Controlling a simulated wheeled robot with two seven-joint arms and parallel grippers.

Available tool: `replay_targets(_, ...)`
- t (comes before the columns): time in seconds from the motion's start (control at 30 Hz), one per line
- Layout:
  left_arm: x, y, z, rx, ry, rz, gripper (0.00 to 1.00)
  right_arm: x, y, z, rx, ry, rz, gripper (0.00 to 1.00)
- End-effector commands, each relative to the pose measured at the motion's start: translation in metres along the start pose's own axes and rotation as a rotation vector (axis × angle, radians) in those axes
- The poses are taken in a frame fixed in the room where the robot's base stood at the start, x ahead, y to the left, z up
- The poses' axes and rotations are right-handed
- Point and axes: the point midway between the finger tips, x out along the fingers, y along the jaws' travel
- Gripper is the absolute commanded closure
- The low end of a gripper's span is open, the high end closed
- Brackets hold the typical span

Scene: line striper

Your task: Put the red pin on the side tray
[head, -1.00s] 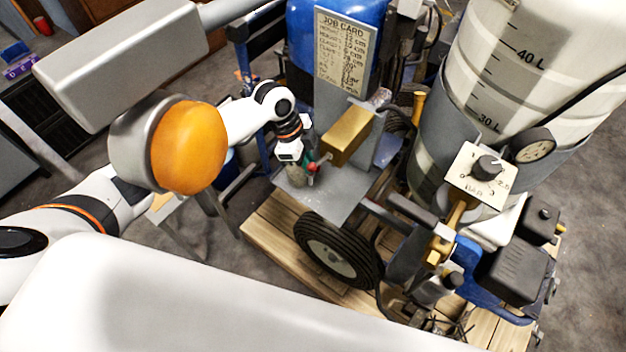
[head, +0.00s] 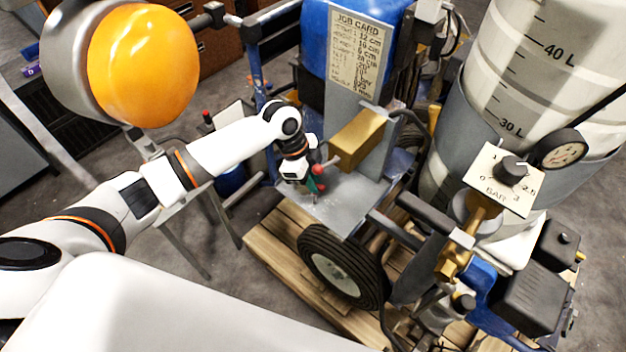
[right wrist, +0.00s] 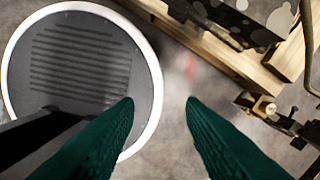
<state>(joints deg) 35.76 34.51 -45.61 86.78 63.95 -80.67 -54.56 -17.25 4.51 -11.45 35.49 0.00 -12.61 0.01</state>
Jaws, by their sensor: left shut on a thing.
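My left gripper (head: 312,186), with dark green fingers, is low over the grey metal plate of the striper, in front of the brass block (head: 357,138). It is shut on the red pin (head: 317,170), whose red head shows beside the fingers. A short rod runs close to the block's left end; I cannot tell whether the pin still sits in the block. A grey stand (head: 172,213) with thin legs, perhaps the side tray, is left of the machine, partly behind my left arm. My right gripper (right wrist: 160,102) is open and empty in the right wrist view.
The job card (head: 358,55), blue tank and upright grey plate stand behind the block. A black wheel (head: 342,267) and wooden pallet (head: 273,250) lie below. The pressure dial and white tank are at the right. A red-topped post (head: 207,117) stands left.

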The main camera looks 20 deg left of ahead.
Motion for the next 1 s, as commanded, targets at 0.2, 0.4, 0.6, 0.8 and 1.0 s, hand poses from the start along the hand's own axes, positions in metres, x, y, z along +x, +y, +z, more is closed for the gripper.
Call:
replay_targets(0.2,0.001,0.000,0.000,0.001,0.000,-0.001,0.64,0.000,0.000,0.001,0.000,-0.001,0.000,0.64)
replay_targets(0.4,0.000,0.000,0.001,0.001,0.000,-0.001,0.64,0.000,0.000,0.001,0.000,-0.002,0.000,0.64)
replay_targets(0.6,-0.018,0.001,0.001,0.001,0.000,0.004,0.64,0.003,0.000,0.001,0.000,-0.002,0.000,0.64)
replay_targets(0.8,-0.060,0.001,0.001,0.002,0.000,0.005,0.64,0.012,0.000,0.000,0.000,-0.002,-0.001,0.64)
replay_targets(1.0,-0.099,0.001,0.001,0.001,0.000,0.003,0.64,0.018,0.000,0.000,0.000,-0.002,-0.001,0.64)
